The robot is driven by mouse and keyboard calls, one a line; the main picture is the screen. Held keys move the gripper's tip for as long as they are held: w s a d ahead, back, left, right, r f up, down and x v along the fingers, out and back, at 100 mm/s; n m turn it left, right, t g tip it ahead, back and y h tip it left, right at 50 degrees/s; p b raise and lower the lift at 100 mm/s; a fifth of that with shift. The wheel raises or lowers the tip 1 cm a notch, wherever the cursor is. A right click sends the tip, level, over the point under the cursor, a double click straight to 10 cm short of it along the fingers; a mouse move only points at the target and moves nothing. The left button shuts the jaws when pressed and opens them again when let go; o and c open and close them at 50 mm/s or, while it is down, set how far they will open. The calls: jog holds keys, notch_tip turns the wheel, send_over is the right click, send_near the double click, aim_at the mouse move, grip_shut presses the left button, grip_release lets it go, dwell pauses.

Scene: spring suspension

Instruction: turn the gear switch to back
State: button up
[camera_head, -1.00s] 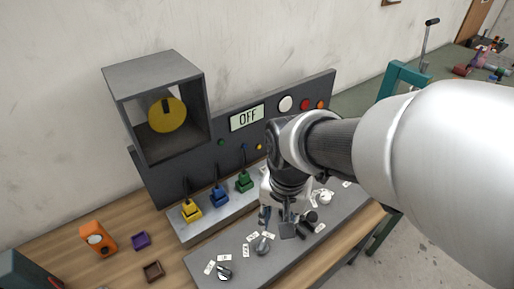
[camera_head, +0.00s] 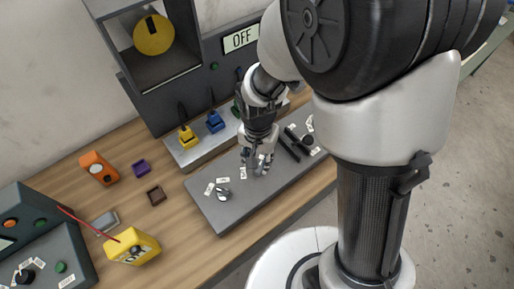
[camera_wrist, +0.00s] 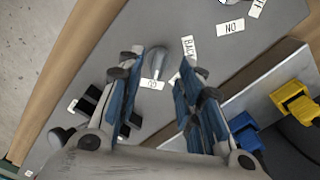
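The gear switch, a grey lever knob (camera_wrist: 156,62), sits on the grey panel between my fingers in the wrist view. A "BACK" label (camera_wrist: 188,48) lies to its right and a "GO" label (camera_wrist: 152,83) just below it; another label is partly hidden by the right finger. The knob points up in the picture, toward neither readable label clearly. My gripper (camera_wrist: 163,62) is open, its blue-padded fingers on either side of the knob with gaps visible. In the head view my gripper (camera_head: 255,165) points down at the panel and largely hides the knob.
A second knob (camera_head: 224,194) with "ON" (camera_wrist: 231,26) and "OFF" labels is nearby. Black levers (camera_head: 290,147) stand on the panel's other side. Yellow (camera_head: 187,138) and blue (camera_head: 214,122) switches stand behind. The "OFF" display (camera_head: 240,38) is on the back panel.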

aim_at(259, 169)
notch_tip(259, 169, down, 5)
jog(key=shift+f+b, duration=0.1)
jog(key=shift+b, duration=0.45)
jog(key=shift+c, duration=0.5)
grip_shut()
